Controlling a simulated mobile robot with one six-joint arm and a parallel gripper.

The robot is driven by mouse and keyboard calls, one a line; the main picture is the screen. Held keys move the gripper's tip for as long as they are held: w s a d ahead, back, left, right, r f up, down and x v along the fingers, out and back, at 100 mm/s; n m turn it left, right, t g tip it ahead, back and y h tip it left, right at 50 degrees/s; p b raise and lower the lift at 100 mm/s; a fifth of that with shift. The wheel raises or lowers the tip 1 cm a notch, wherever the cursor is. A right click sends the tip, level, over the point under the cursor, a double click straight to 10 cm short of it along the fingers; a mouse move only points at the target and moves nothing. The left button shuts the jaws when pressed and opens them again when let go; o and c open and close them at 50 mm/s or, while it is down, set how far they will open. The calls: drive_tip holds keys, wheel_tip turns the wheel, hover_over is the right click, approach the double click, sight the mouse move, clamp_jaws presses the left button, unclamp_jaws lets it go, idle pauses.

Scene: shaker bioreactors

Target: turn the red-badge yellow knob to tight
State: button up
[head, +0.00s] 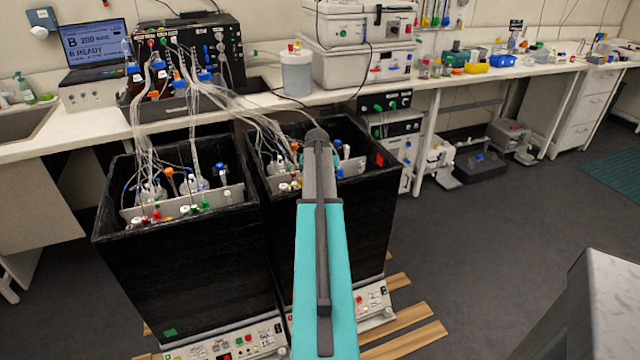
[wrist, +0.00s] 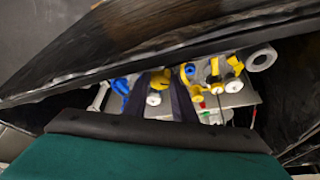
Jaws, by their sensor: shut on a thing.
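The black box with the red badge (head: 380,160) stands at the right of two black boxes in the head view. My arm reaches over it and hides my gripper there. In the wrist view my gripper (wrist: 160,88) is down inside the box, its two dark fingers shut on a yellow knob (wrist: 160,77). The knob sits between the fingertips, with a white round part just below it. Its turn position cannot be told. The knob is hidden in the head view.
Other yellow fittings (wrist: 214,68) and a white ring (wrist: 262,58) sit right of the fingers; blue fittings (wrist: 120,86) sit left. The black box wall (wrist: 150,40) is close. Tubes (head: 265,130) run down from the bench. A green-badge box (head: 170,332) stands left.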

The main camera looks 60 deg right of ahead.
drive_tip(key=shift+a+m, duration=0.1)
drive_tip(key=shift+m, duration=0.2)
drive_tip(key=o, duration=1)
drive_tip(key=shift+o, duration=0.2)
drive_tip(key=shift+r, duration=0.1)
drive_tip(key=b+v, duration=0.1)
drive_tip(key=v, duration=1.2)
drive_tip(key=shift+w+r, duration=0.2)
drive_tip(key=shift+r, duration=0.1)
drive_tip(key=shift+s+a, duration=0.1)
drive_tip(key=shift+a, duration=0.05)
